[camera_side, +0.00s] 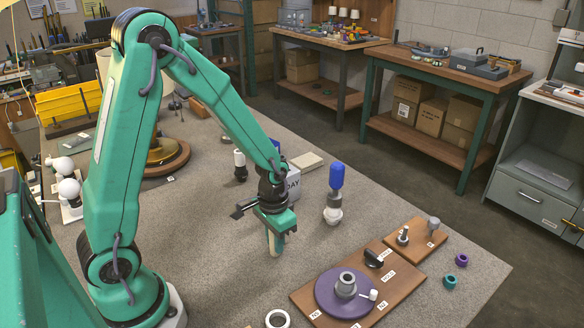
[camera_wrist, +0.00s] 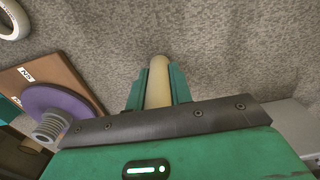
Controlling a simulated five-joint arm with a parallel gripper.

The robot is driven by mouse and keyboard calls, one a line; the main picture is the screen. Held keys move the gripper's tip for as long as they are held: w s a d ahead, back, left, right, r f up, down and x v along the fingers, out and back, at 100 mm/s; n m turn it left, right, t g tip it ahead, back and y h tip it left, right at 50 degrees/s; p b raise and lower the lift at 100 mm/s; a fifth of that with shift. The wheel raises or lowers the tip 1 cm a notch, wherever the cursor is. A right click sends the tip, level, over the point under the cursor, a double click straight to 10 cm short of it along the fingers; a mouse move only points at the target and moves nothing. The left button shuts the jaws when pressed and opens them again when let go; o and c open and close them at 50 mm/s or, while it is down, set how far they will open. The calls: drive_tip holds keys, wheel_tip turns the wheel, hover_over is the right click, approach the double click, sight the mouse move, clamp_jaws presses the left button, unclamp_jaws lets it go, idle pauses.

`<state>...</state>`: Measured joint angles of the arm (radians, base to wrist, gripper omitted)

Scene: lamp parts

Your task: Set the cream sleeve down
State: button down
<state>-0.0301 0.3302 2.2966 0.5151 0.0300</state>
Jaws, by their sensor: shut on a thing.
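The cream sleeve (camera_wrist: 159,84) is a pale tube between the two green fingers of my gripper (camera_wrist: 158,90) in the wrist view. In the side view my gripper (camera_side: 275,234) points down over the grey mat, shut on the sleeve (camera_side: 272,244). The sleeve hangs upright in the jaws. Its lower end seems close to the mat, but I cannot tell whether it touches. Its upper part is hidden by the gripper.
A wooden board (camera_side: 302,295) with a purple disc (camera_side: 325,299) and grey threaded post stands at the right. A white ring (camera_side: 268,319) lies in front. A blue-topped white part (camera_side: 336,178) stands behind right. The mat (camera_side: 215,265) left of my gripper is bare.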

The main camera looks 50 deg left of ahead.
drive_tip(key=shift+r, duration=1.15)
drive_tip(key=shift+d+r, duration=0.2)
drive_tip(key=shift+r, duration=0.75)
drive_tip(key=s+d+r, duration=0.5)
drive_tip(key=d+r, duration=0.1)
drive_tip(key=d, duration=0.3)
drive_tip(key=shift+s+d+r, duration=0.3)
drive_tip(key=shift+s+d, duration=0.05)
drive_tip(key=shift+d, duration=0.05)
drive_tip(key=shift+w, duration=0.15)
drive_tip(key=w+a+r, duration=0.3)
drive_tip(key=w+a, duration=0.1)
drive_tip(key=w, duration=0.2)
drive_tip(key=w+a+r, duration=0.3)
drive_tip(key=w+a, duration=0.2)
drive_tip(key=w, duration=0.1)
drive_tip(key=shift+w+r, duration=0.35)
drive_tip(key=shift+w, duration=0.05)
